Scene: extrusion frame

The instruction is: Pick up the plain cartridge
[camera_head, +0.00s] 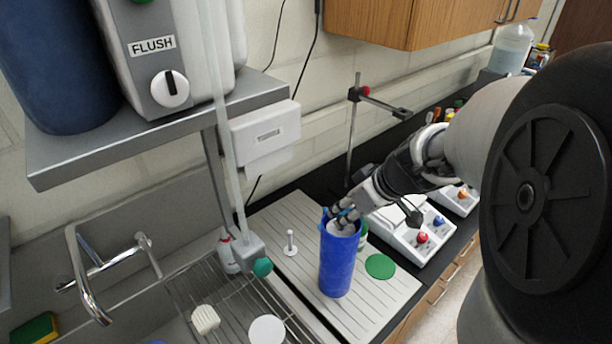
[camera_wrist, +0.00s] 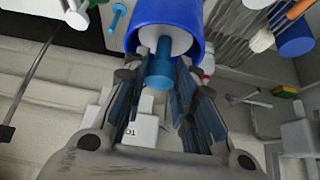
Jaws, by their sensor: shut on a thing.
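The plain cartridge is a white cylinder (camera_wrist: 176,38) with a blue stem (camera_wrist: 160,68), seen inside the mouth of a blue cylindrical housing (camera_head: 337,265). The housing also shows in the wrist view (camera_wrist: 205,15). It stands upright on the ribbed board. In the head view only a little of the cartridge's white top (camera_head: 340,228) shows at the rim. My gripper (camera_head: 345,212) is at the housing's mouth, its fingers on either side of the stem and shut on the cartridge. How deep the cartridge sits is hidden.
The ribbed board (camera_head: 375,300) also carries a green disc (camera_head: 380,266) and a white peg (camera_head: 290,243). White devices with coloured knobs (camera_head: 420,240) stand to the right, a clamp stand (camera_head: 352,130) behind. A wire rack (camera_head: 205,285) and sink tap lie left; a grey shelf (camera_head: 160,130) overhangs.

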